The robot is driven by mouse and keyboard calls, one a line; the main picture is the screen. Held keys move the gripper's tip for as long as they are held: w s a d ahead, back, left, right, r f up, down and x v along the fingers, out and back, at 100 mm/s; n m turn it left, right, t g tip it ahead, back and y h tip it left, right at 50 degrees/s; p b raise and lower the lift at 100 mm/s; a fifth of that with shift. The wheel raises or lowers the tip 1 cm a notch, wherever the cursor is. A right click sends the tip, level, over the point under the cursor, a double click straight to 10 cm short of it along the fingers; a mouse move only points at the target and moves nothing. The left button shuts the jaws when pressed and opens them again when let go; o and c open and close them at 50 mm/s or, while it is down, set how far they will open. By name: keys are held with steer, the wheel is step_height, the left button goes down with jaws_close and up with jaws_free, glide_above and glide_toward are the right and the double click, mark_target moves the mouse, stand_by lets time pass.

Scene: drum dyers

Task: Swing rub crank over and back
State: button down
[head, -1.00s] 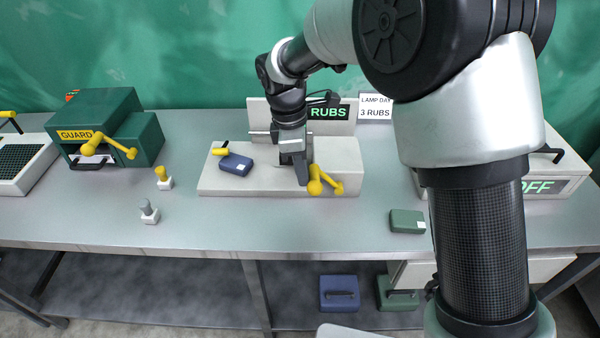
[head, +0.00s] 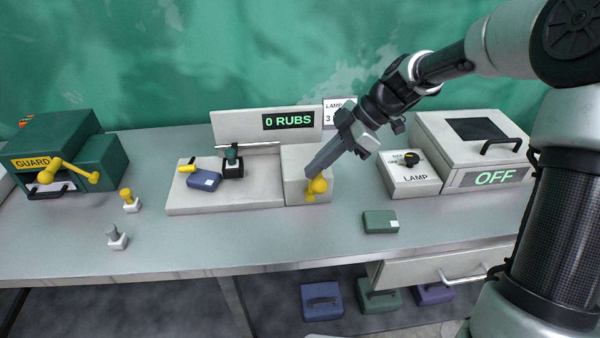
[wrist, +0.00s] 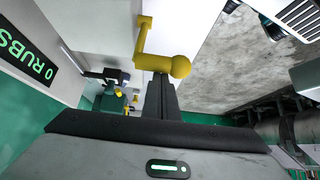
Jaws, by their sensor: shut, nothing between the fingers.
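The rub machine (head: 225,198) is a pale bench unit whose display (head: 289,121) reads 0 RUBS. Its yellow crank (head: 318,185) is on the front of the block at its right end. The crank also shows in the wrist view (wrist: 164,62), its round knob just beyond the fingertips. My gripper (head: 310,171) is shut and empty. It slants down from the upper right, with its tips at the knob; I cannot tell whether they touch. It shows from behind in the wrist view (wrist: 161,88). The crank's pivot is partly hidden in the head view.
A blue block (head: 204,180) lies on the machine's bed, beside a dark holder (head: 232,164). A green block (head: 380,222) lies on the open bench front. The lamp switch box (head: 409,181) and the OFF cabinet (head: 470,150) stand right. The green guard box (head: 62,152) stands left.

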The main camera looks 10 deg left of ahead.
steer(key=w+d+f+g+y+b, duration=0.1)
steer(key=d+f+y+b, duration=0.2)
steer(key=d+y+b, duration=0.2)
steer(key=shift+w+d, duration=0.35)
steer(key=shift+d, duration=0.7)
steer(key=shift+r, duration=0.15)
